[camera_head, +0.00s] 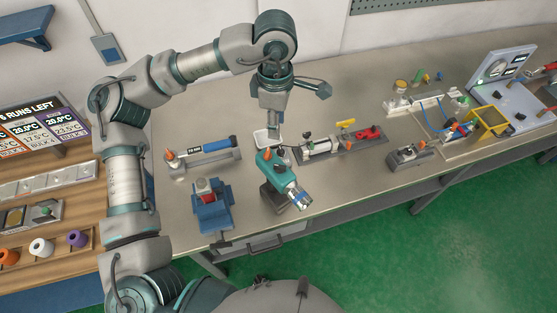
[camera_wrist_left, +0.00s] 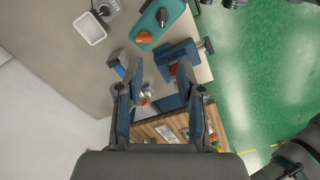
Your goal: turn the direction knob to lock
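A teal power tool (camera_head: 278,172) stands on a dark base near the bench's front edge. An orange knob (camera_head: 266,154) sits on its upper end; the same orange knob (camera_wrist_left: 144,37) shows in the left wrist view. A dark knob (camera_wrist_left: 163,17) sits farther along the teal body. I cannot tell which one is the direction knob, and no markings are readable. My left gripper (camera_head: 275,130) hangs above and behind the tool's upper end, apparently apart from it. Its fingers (camera_wrist_left: 150,73) are spread and empty in the left wrist view. My right gripper is not in view.
A blue vise-like fixture (camera_head: 212,207) stands left of the tool, and a blue-handled tool on a grey holder (camera_head: 205,155) lies behind it. A small white tray (camera_head: 262,137) is near the gripper. A grey fixture with a red part (camera_head: 340,144) is to the right.

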